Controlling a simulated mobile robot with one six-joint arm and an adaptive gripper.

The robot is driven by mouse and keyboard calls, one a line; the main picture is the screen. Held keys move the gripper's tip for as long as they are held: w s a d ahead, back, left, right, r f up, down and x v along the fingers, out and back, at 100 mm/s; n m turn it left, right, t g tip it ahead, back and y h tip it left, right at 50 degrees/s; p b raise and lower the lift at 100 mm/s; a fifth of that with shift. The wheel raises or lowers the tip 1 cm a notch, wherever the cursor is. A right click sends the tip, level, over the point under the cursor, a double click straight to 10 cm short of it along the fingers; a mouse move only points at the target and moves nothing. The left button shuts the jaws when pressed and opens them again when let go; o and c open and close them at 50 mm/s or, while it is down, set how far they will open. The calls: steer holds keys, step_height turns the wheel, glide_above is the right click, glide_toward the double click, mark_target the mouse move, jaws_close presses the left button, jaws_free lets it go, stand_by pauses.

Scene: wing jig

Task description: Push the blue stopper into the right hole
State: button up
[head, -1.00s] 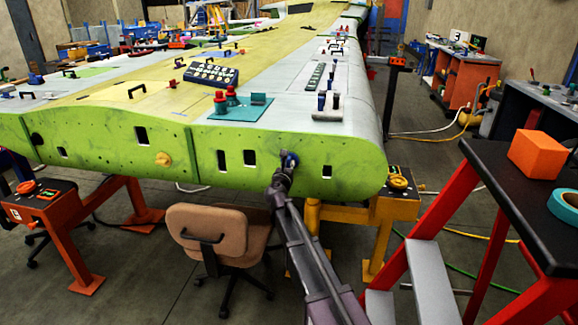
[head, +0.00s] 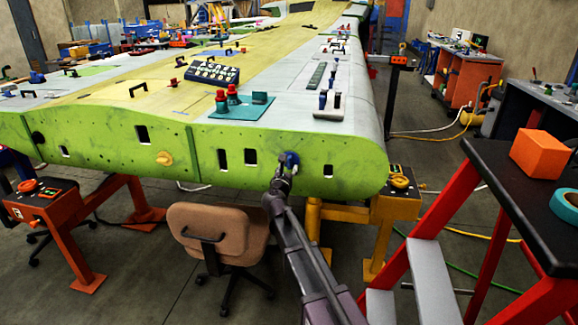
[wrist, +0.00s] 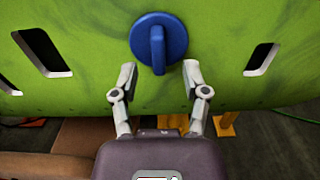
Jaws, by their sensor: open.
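The blue stopper (wrist: 172,42) is a round blue disc with an upright grip bar, set against the green end face of the wing (wrist: 90,60). In the head view the blue stopper (head: 292,158) shows just above my gripper, toward the right part of the face. My gripper (wrist: 160,75) is open, its two fingers below and on either side of the stopper's bar, apart from it and empty. A dark rectangular hole (wrist: 261,59) lies to the right of the stopper, and another hole (wrist: 42,52) to its left.
A tan chair (head: 218,235) stands below the wing to the left of my arm. A black-topped step stand (head: 520,190) with an orange box (head: 540,153) is at the right. A yellow support (head: 385,215) stands under the wing's right end.

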steer(key=s+a, duration=0.1)
steer(key=s, duration=0.7)
steer(key=shift+a, duration=0.35)
steer(key=s+d+f+m+g+h, duration=0.2)
steer(key=s+d+f+m+g, duration=0.3)
steer(key=d+m, duration=0.45)
steer(key=s+d+f+m+g+h, duration=0.2)
steer(key=s+d+f+m+g, duration=0.3)
steer(key=d+m, duration=0.45)
steer(key=s+d+f+m+g+y, duration=0.2)
steer(key=s+f+m+g+y, duration=0.15)
steer(key=s+f+m, duration=0.4)
steer(key=s+a+m+g+y, duration=0.2)
steer(key=s+m+g+y, duration=0.2)
steer(key=s+m, duration=0.4)
step_height(320, 180, up, 15)
steer(key=p, duration=1.6)
steer(key=shift+s+d+n, duration=0.25)
steer(key=shift+s+n, duration=0.1)
steer(key=shift+s, duration=0.1)
